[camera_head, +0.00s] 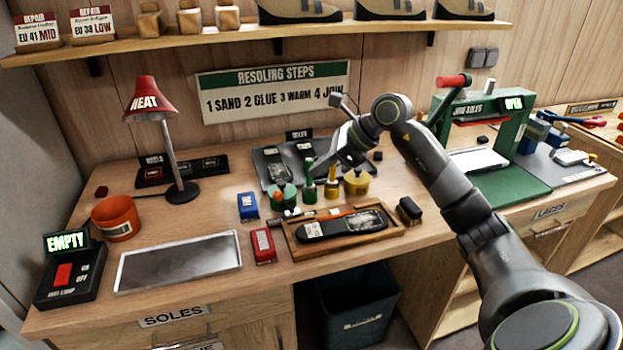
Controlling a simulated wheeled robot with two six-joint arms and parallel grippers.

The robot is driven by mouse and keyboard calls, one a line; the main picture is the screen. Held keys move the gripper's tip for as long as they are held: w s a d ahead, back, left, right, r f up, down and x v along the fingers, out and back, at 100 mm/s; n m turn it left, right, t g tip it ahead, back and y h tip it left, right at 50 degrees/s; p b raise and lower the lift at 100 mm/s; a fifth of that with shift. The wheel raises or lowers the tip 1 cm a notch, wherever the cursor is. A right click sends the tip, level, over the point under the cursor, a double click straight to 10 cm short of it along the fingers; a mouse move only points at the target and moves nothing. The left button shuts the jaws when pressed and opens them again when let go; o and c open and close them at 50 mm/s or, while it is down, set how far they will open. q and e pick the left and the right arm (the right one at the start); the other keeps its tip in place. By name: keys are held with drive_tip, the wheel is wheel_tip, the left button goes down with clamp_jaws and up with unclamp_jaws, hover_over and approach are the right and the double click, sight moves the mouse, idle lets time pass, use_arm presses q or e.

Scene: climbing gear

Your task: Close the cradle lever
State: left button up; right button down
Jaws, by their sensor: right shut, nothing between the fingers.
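The green cradle press (520,118) stands at the right of the workbench, with a small lit sign (514,103) reading OPEN. Its lever (453,81) has a red grip and stands raised at the press's left side, its arm slanting down toward the frame. A white slab (477,160) lies under the press's top beam. My right gripper (320,168) is shut and empty, pointing down-left above the middle of the bench, well left of the lever. Its fingertips are near the glue bottles and small in the picture. My left gripper is not in view.
Glue bottles and pots (331,188) stand near my right gripper. A wooden tray (388,236) with a dark sole lies in front. A red lamp (146,97), an orange cup (116,218) and a metal tray (180,260) are at left. A shelf (230,36) runs above.

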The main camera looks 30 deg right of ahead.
wheel_tip(320, 180, up, 7)
drive_tip(key=s+b, duration=0.1)
drive_tip(key=s, duration=0.1)
drive_tip(key=shift+r, duration=0.2)
drive_tip(key=shift+a, duration=0.15)
drive_tip(key=shift+s, duration=0.1)
